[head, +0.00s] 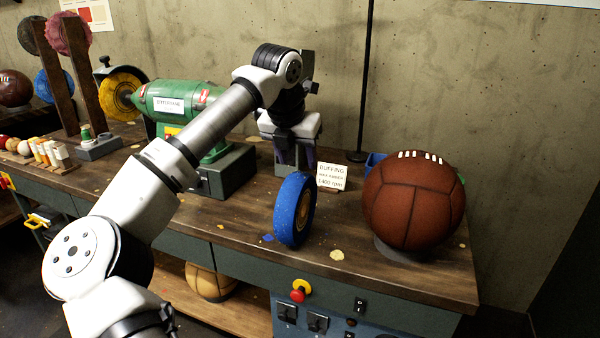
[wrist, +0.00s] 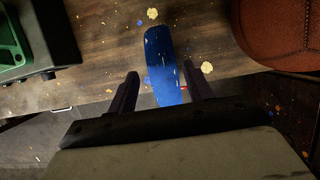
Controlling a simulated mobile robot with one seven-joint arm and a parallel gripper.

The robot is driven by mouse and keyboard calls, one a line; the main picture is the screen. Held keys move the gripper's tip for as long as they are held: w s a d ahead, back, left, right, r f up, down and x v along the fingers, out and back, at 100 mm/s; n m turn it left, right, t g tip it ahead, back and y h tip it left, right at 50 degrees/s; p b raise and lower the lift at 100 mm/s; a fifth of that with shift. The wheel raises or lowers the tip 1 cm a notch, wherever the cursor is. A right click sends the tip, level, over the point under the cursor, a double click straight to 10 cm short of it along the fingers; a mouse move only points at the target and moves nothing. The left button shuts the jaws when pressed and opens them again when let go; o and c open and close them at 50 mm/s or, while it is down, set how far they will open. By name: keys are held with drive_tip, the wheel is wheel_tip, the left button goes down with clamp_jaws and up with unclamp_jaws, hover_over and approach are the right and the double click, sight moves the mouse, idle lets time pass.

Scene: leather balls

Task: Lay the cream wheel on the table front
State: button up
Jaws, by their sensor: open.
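A blue wheel (head: 286,207) with a yellowish hub stands upright on its rim near the front edge of the workbench (head: 235,222). I cannot make out a separate loose cream wheel; a yellow wheel (head: 118,96) is mounted on the green machine at the left. My gripper (head: 297,163) points down just above or behind the blue wheel's top and is open. In the wrist view the blue wheel (wrist: 160,50) lies between the two dark fingers (wrist: 160,80). I cannot tell whether they touch it.
A brown leather ball (head: 414,200) sits on a support right of the wheel, with a buffing sign (head: 332,177) behind. The green machine (head: 180,103) is at left, with several small balls (head: 24,147) beyond. Bench left of the wheel is fairly clear.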

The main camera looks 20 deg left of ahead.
drive_tip(key=shift+v, duration=2.2)
